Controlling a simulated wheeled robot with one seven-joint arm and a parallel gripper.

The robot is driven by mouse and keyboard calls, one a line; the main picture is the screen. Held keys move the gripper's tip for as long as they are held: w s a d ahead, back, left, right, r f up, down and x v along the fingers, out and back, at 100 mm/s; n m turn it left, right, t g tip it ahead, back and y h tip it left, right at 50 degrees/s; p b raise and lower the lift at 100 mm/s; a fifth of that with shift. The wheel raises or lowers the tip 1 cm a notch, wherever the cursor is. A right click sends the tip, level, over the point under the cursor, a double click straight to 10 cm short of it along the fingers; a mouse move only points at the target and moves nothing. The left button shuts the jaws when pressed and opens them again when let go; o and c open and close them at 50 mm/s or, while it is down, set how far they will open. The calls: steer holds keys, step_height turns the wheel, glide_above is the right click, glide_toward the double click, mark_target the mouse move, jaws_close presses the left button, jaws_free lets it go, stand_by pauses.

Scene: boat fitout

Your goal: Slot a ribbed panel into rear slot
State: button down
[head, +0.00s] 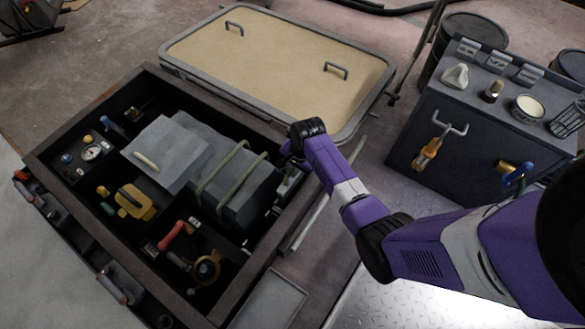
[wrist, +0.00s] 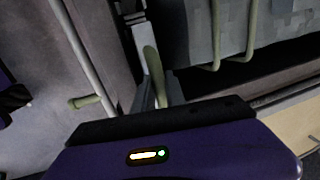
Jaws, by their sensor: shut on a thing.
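My gripper (wrist: 158,88) points down at the right end of the open black locker, beside the strapped grey case (head: 245,187). In the wrist view it is shut on a pale green lever-like handle (wrist: 154,72) with grey metal beside it. In the head view my wrist hides most of the jaws and what they hold. I cannot make out a ribbed panel or the rear slot for certain. The case's two green straps (wrist: 216,35) show right of the jaws in the wrist view.
The locker rim (head: 65,125) surrounds compartments with a gauge (head: 92,152), a yellow part (head: 133,200) and a red-handled tool (head: 176,235). A grey handled panel (head: 165,150) lies beside the case. A tan hatch lid (head: 275,60) lies behind. A dark cabinet (head: 470,130) stands right.

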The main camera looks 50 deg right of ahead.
mark_target(293, 182)
steer(key=shift+f+b, duration=3.05)
steer(key=shift+f, duration=1.55)
steer(key=c, duration=1.3)
jaws_free()
step_height(293, 182, up, 8)
steer(key=s+p, duration=0.1)
steer(key=p, duration=0.4)
steer(key=shift+s+f, duration=0.15)
steer(key=shift+s, duration=0.05)
